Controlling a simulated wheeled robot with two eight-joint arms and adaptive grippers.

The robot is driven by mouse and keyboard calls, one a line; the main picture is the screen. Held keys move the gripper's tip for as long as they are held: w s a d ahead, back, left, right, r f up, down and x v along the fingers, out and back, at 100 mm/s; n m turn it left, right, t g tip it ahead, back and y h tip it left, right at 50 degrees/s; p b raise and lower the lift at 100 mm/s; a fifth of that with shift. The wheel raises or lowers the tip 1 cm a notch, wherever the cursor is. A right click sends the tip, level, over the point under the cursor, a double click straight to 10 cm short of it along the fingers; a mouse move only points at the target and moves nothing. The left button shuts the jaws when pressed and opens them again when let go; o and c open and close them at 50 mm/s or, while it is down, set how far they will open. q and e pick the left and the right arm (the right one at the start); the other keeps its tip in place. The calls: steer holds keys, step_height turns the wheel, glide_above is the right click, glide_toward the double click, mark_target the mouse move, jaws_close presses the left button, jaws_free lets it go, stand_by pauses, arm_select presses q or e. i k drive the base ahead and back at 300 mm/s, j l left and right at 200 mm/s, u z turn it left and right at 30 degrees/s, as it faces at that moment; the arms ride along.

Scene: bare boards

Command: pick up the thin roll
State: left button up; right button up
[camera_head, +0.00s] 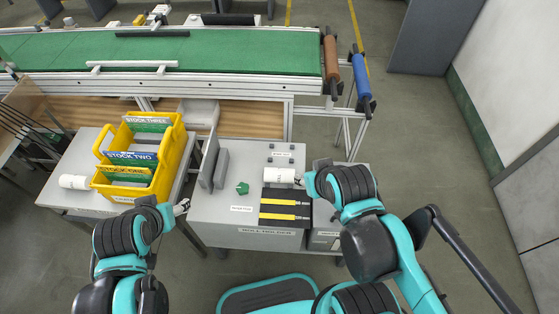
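A short white roll (282,175) lies on the grey cart, at the fingertip end of my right gripper (305,178); I cannot tell whether they touch. Another white roll (73,181) lies at the left end of the left table. A brown roll (330,57) and a slimmer blue roll (361,76) are at the conveyor's right end. Which of these is the thin roll is not clear. My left gripper (182,207) is at the cart's left edge, apart from all the rolls. The fingers of both grippers are too small to read.
The grey cart (220,212) also bears upright grey plates (214,165), a green piece (242,188) and black-and-yellow items (285,205). A yellow crate (176,150) with stock cards stands on the left table (62,199). A green conveyor (230,52) runs behind. Floor at right is clear.

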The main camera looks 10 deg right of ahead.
mark_target(275, 176)
steer(key=l+z, duration=0.35)
steer(key=l, duration=0.15)
steer(key=l+z, duration=0.35)
steer(key=l, duration=0.2)
